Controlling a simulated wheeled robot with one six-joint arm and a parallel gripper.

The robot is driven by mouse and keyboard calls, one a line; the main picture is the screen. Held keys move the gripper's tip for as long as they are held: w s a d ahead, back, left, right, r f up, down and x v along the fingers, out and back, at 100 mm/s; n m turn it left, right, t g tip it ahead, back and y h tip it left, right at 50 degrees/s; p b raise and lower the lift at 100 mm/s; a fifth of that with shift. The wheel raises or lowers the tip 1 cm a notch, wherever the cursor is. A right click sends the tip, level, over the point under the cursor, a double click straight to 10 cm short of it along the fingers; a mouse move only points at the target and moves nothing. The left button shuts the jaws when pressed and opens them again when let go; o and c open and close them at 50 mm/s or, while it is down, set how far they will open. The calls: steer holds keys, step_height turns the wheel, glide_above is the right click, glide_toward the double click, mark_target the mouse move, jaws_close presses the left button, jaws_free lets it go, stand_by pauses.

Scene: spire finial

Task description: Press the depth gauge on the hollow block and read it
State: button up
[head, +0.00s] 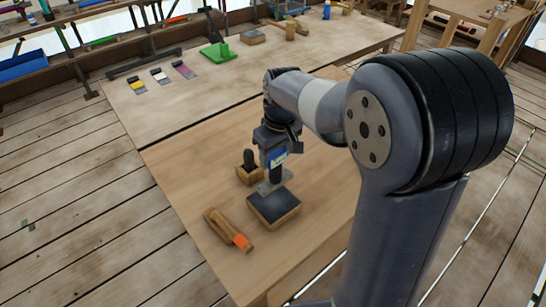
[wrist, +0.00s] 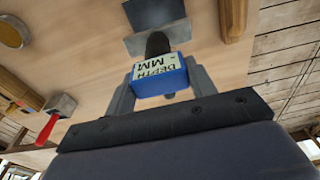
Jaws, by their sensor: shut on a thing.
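My gripper (head: 274,163) is shut on the blue depth gauge (head: 278,155), above the near wooden table. In the wrist view the gauge (wrist: 160,84) sits between my two fingers, its label reading "DEPTH MM"; I can make out no reading. A dark stem (wrist: 157,43) and a flat grey plate (wrist: 135,46) extend from its far side. A wooden block with a dark top (head: 273,206) is just below and in front of the plate; its dark face also shows in the wrist view (wrist: 153,12). I cannot tell whether plate and block touch. No hollow is visible.
A small wooden block with a dark upright knob (head: 249,162) stands just left of my gripper. A wooden tool with an orange end (head: 228,231) lies front left. A red-handled tool (wrist: 48,128) shows in the wrist view. The table's left part is clear.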

mark_target(274, 175)
steer(key=shift+a+f, duration=0.15)
steer(key=shift+a, duration=0.15)
steer(key=shift+f+b, duration=2.05)
steer(key=shift+f, duration=0.45)
steer(key=shift+f+b, duration=1)
steer(key=shift+f, duration=0.25)
steer(key=shift+s+d+f, duration=0.1)
steer(key=shift+r+p, duration=2.15)
steer(key=shift+r, duration=0.5)
steer(key=shift+f, duration=0.2)
